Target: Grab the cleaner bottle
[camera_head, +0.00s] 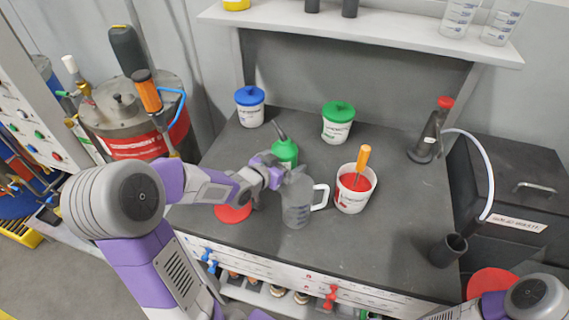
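A green bottle (285,151) with a thin dark spout stands on the grey worktop, behind my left gripper. A dark grey flask-like bottle (428,139) with a red cap and a pale hose stands at the right of the worktop. No readable label shows which one is the cleaner bottle. My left gripper (276,171) is right in front of the green bottle and hides its lower part. Its fingers are small and overlap the bottle, so whether they are open or touching it is unclear. Only part of my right arm shows at the bottom right; its gripper is out of view.
A grey measuring jug (297,205) stands close in front of the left gripper. A white tub (350,198) with an orange-handled tool is right of it. Blue-lidded (250,108) and green-lidded (337,122) tubs stand behind. The worktop's right middle is clear; a shelf (370,30) overhangs the back.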

